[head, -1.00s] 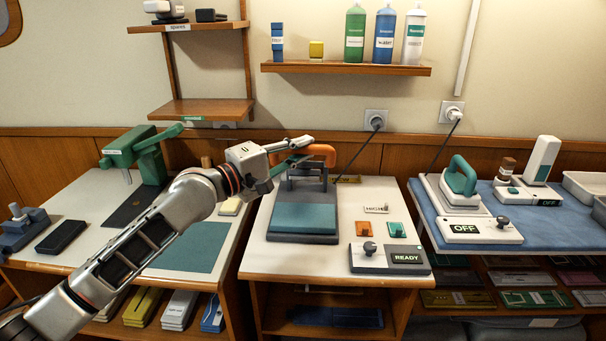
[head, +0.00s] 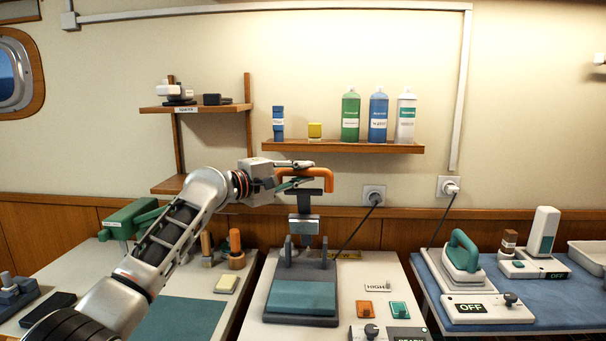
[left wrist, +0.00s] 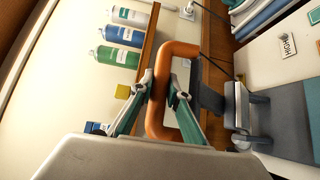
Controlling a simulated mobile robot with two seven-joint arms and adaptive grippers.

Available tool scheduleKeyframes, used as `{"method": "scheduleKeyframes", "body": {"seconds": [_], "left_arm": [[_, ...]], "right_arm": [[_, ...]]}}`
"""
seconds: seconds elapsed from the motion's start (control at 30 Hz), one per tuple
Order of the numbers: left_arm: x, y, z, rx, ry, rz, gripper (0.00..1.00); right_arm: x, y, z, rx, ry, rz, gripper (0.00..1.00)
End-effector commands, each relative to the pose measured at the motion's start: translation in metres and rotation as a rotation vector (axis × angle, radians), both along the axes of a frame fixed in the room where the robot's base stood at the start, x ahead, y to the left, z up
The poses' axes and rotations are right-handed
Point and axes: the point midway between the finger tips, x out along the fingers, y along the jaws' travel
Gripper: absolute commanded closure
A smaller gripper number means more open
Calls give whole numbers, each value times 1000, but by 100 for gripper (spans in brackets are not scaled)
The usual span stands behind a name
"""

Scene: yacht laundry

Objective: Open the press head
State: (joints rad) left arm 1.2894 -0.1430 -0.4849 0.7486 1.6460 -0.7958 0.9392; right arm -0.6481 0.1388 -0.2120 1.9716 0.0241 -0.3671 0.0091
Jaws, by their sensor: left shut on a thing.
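The press (head: 302,318) stands on the middle table, with a grey base, a teal pad (head: 302,297) and two upright posts at its back. Its orange loop handle (head: 328,180) is held high above the posts, with a dark stem and a grey block (head: 303,225) below it. The teal pad lies uncovered. My left gripper (head: 298,178) reaches in from the left and is shut on the orange handle. In the left wrist view, its two fingers (left wrist: 165,92) close around the bar of the handle (left wrist: 187,52). My right gripper is out of view.
A control box (head: 395,333), orange and green tiles and a HIGH label sit right of the press. A wall shelf with bottles (head: 350,147) is above and behind the handle. An iron (head: 462,252) stands on the blue-covered table at right.

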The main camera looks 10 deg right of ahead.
Motion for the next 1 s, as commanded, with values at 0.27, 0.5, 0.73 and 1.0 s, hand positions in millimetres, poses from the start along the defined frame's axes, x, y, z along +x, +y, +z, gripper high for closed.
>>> {"method": "scheduleKeyframes", "body": {"seconds": [0.27,0.5,0.73,1.0], "left_arm": [[4,-2,8,1,22,-1,100],[5,-2,7,1,23,-1,100],[5,-2,7,2,24,-1,77],[5,-1,5,5,25,0,77]], "right_arm": [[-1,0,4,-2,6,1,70],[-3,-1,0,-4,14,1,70],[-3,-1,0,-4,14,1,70],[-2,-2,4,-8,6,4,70]]}}
